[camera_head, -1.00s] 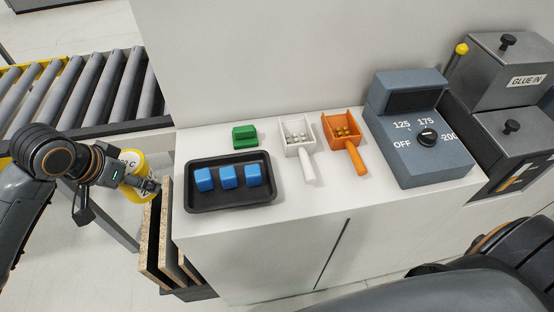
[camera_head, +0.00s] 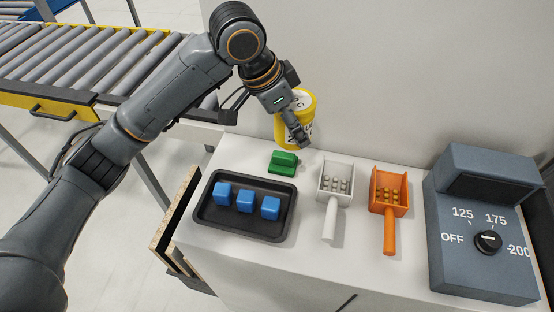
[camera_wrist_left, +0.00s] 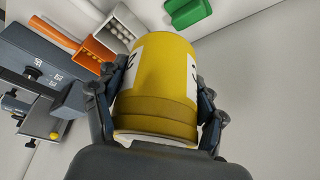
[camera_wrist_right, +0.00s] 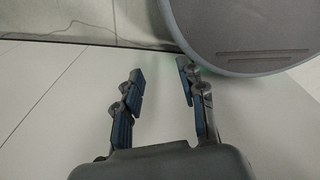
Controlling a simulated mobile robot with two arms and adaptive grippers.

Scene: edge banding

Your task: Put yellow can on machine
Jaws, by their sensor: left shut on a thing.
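The yellow can (camera_head: 300,113) with a white label is held by my left gripper (camera_head: 297,128), above the back of the white cabinet top and behind the green block. In the left wrist view the can (camera_wrist_left: 157,85) fills the space between both fingers of the left gripper (camera_wrist_left: 160,95), which press on its sides. The machine is not clearly identified; a blue-grey control box (camera_head: 483,230) with a dial stands at the right of the cabinet top. My right gripper (camera_wrist_right: 160,95) is open and empty in the right wrist view, low over a pale floor.
A black tray (camera_head: 245,233) with blue cubes, a green block (camera_head: 283,163), a white scoop (camera_head: 332,195) and an orange scoop (camera_head: 388,205) stand on the white top (camera_head: 335,265). A wall rises behind. A roller conveyor (camera_head: 85,65) is at the left.

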